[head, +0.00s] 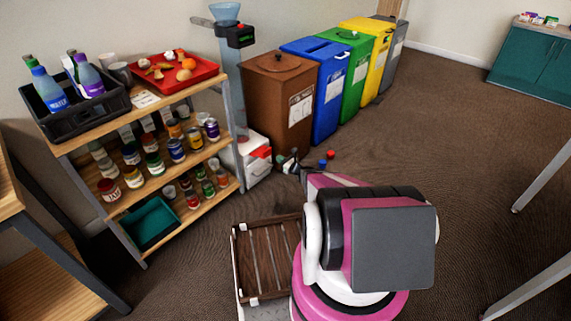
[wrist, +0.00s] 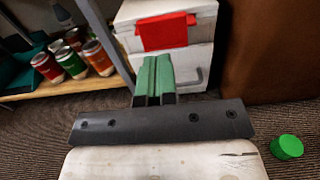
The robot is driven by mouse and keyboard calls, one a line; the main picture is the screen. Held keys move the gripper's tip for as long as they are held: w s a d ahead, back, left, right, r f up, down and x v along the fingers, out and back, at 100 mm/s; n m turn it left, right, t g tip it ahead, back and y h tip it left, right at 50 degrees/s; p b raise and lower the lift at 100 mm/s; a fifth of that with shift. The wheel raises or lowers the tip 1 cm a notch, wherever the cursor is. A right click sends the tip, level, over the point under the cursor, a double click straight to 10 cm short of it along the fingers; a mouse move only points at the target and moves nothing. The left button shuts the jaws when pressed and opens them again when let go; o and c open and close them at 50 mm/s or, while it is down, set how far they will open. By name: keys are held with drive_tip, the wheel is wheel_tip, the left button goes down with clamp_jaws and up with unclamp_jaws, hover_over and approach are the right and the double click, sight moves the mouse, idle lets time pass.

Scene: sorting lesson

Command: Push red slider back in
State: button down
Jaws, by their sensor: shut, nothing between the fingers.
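The red slider (head: 261,153) is at the top of a small white cabinet (head: 257,174) beside the shelf rack. In the wrist view the red slider (wrist: 167,32) sticks out from the upper front of the white cabinet (wrist: 184,60) and hangs over its face. My gripper (wrist: 154,60) has green fingers, shut together with nothing between them. The fingertips point at the cabinet front just below the slider. I cannot tell whether they touch it.
A grey handle (wrist: 197,79) sits on the cabinet's lower front. A green cap (wrist: 286,147) lies on the carpet at right. Red (head: 331,154) and blue (head: 322,163) pieces lie nearby. The shelf rack (head: 143,165) stands left, and a brown bin (head: 277,95) stands behind right.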

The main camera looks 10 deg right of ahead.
sight(267, 152)
drive_tip(key=x, duration=0.7)
drive_tip(key=shift+w+a, duration=0.1)
